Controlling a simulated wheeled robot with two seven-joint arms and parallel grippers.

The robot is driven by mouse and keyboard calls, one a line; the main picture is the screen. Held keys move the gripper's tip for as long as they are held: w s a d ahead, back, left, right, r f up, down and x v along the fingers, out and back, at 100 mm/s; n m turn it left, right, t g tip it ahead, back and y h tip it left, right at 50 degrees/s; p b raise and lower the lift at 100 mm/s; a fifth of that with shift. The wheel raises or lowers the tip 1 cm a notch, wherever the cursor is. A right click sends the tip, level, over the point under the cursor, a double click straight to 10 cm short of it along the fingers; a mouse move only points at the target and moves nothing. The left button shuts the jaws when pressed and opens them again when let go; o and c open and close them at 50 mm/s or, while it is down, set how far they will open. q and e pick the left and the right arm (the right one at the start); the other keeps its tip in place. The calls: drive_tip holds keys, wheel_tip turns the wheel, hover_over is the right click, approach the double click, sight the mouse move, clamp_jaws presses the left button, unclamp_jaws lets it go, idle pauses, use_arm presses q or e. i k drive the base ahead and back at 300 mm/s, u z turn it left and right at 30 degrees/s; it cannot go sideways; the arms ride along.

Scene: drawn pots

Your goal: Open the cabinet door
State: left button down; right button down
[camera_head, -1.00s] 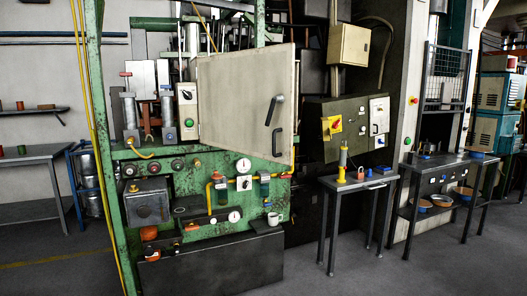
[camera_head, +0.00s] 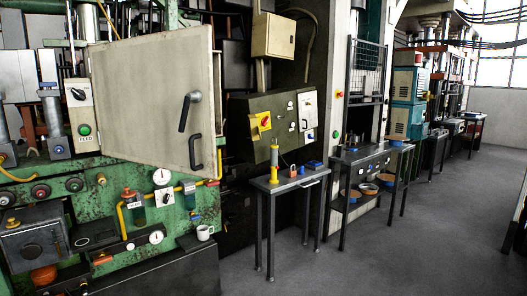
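A large pale cabinet door (camera_head: 150,95) fills the upper left of the head view, on the green machine (camera_head: 95,180). It carries a dark lever handle (camera_head: 188,110) and, below it, a dark pull handle (camera_head: 195,150). Neither of my grippers is in view.
A small dark table (camera_head: 290,183) with a yellow tool, a padlock and a blue item stands right of the machine. A longer workbench (camera_head: 365,153) is beyond it. A white mug (camera_head: 205,232) sits on the machine's ledge. The grey floor (camera_head: 400,240) at the right is clear.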

sight(141, 84)
drive_tip(key=z, duration=0.15)
drive_tip(key=i, duration=0.85)
drive_tip(key=u, duration=0.2)
